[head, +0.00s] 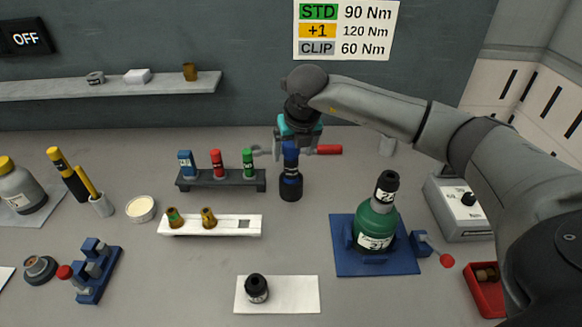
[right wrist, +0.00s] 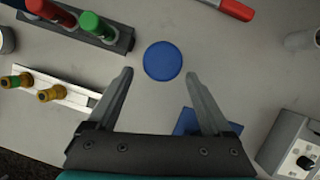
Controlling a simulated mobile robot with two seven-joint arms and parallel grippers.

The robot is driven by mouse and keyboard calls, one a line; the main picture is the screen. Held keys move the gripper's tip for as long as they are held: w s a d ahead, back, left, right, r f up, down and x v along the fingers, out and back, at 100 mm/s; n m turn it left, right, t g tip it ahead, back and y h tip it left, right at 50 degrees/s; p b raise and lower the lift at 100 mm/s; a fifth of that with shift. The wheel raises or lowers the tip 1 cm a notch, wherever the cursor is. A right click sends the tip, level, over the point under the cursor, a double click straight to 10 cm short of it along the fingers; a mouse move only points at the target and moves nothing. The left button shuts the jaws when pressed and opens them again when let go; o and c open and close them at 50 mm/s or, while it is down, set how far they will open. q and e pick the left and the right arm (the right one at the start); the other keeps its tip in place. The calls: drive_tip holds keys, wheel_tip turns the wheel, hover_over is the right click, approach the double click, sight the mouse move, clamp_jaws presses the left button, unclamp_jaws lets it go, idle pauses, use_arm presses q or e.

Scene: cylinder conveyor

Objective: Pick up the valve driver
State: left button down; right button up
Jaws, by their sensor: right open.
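An upright tool with a blue shaft and a black lower end (head: 290,186), which looks like the valve driver, stands on the grey table near the centre of the head view. In the right wrist view its round blue top (right wrist: 163,61) lies between and just beyond the fingertips. My right gripper (head: 291,150) is open and empty, pointing down around the tool's upper part. I cannot tell from the frames whether a finger touches it. The left gripper is not in view.
A dark rack (head: 220,184) with blue, red and green-topped pieces stands close on the left. A green bottle (head: 377,226) on a blue base is at the front right. Table between is clear.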

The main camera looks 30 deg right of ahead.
sight(291, 162)
drive_tip(key=shift+x, duration=3.2)
drive_tip(key=shift+w+r, duration=0.1)
clamp_jaws()
drive_tip(key=shift+w+d+r, duration=0.1)
drive_tip(key=shift+r, duration=0.05)
